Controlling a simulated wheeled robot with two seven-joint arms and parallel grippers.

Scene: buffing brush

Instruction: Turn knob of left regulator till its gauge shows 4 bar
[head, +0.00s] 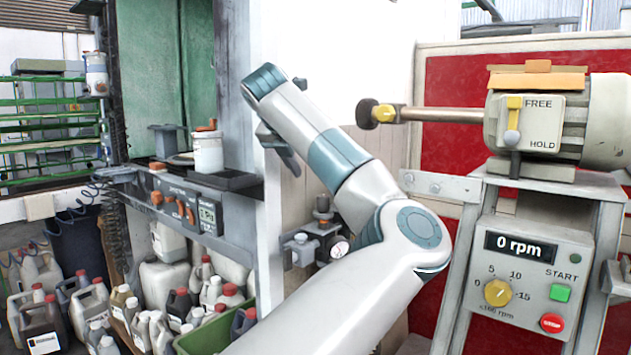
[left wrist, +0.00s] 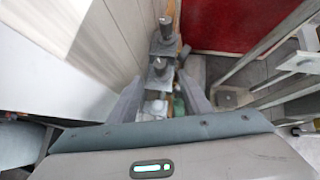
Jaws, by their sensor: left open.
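Two regulators are mounted close together on the wall behind my left forearm. In the head view, the left regulator (head: 300,250) sits lower left, and the other regulator (head: 323,220) has a dark upright knob. A small round white gauge (head: 339,249) shows below it; its reading is too small to tell. In the left wrist view, two dark knobs (left wrist: 166,28) and (left wrist: 159,66) stand in a line. My right gripper is out of view.
Several jugs (head: 165,290) stand on the floor.

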